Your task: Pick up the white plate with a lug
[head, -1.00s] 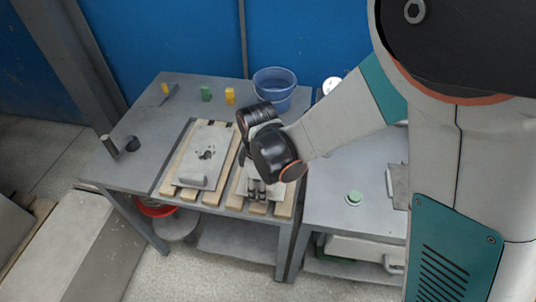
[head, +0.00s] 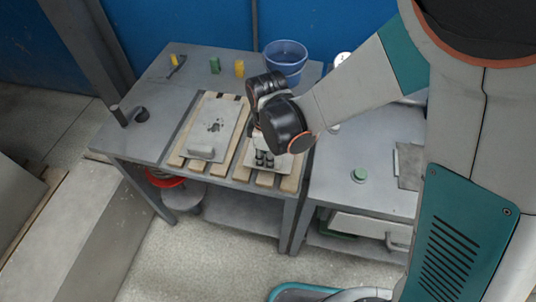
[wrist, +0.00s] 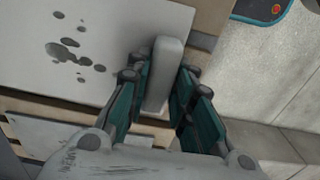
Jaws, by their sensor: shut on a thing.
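The white plate with a lug (head: 284,168) lies on wooden slats at the right of the left table, partly hidden by my gripper. In the wrist view its flat face (wrist: 85,35) has dark spots, and its pale upright lug (wrist: 164,72) stands near the edge. My gripper (head: 264,160) points down over the plate. In the wrist view my gripper (wrist: 160,100) has its teal-padded fingers on either side of the lug, shut on it. I cannot tell whether the plate is clear of the slats.
A similar spotted plate (head: 217,122) with its own lug (head: 200,152) lies just to the left on slats. A blue bucket (head: 286,58), yellow block (head: 239,69) and green block (head: 215,65) stand at the back. A green disc (head: 360,174) lies on the right table (head: 335,205).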

